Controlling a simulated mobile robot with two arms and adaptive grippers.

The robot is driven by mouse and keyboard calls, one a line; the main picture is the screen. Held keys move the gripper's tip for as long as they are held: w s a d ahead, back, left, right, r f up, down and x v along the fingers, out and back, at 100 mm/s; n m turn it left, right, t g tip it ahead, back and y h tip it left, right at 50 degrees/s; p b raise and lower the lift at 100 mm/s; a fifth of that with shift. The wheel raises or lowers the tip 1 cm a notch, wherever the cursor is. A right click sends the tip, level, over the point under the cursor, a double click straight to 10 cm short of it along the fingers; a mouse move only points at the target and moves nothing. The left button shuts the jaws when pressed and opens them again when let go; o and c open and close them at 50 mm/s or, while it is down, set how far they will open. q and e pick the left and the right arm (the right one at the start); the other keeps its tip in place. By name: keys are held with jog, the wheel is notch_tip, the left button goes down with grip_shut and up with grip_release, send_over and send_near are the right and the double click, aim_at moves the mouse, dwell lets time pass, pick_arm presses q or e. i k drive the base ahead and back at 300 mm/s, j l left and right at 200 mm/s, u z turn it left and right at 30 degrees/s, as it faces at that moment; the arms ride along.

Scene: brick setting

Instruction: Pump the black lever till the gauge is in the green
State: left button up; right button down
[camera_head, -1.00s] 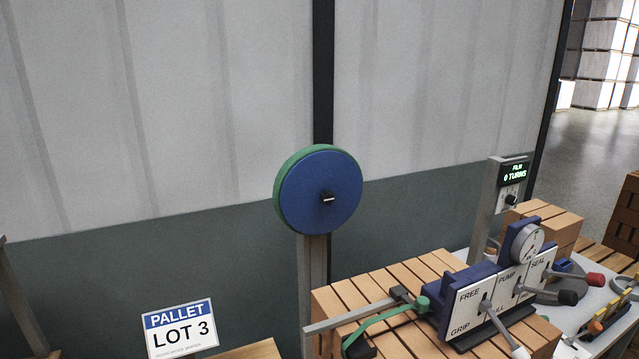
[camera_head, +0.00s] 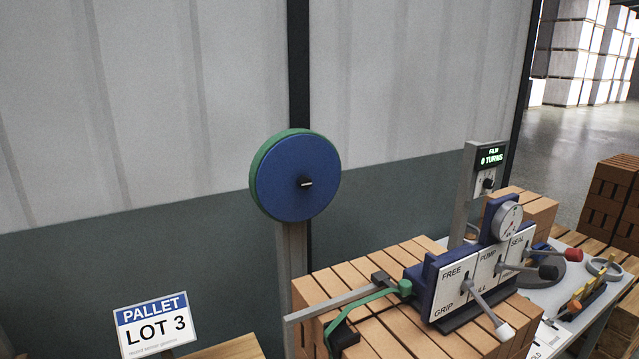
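The blue strapping tool (camera_head: 425,283) sits on top of a stack of bricks (camera_head: 385,335), with the green strap (camera_head: 365,303) at its left. Its black lever (camera_head: 546,271) is the middle one, beside the PUMP label, and sticks out toward the right. A white-knobbed lever (camera_head: 503,330) by FREE and GRIP points down right. A red-knobbed lever (camera_head: 573,255) is by SEAL. The round gauge (camera_head: 508,221) stands on top of the tool; its needle is too small to read surely. Neither of my grippers shows in the head view.
A post with a display (camera_head: 490,157) reading FILM 0 TURNS stands behind the tool. A blue and green disc (camera_head: 300,184) is on a post at the left. A PALLET LOT 3 sign (camera_head: 155,325) is at lower left. A light table (camera_head: 560,300) with tools lies right.

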aim_at(547, 273)
jog(key=z, duration=1.4)
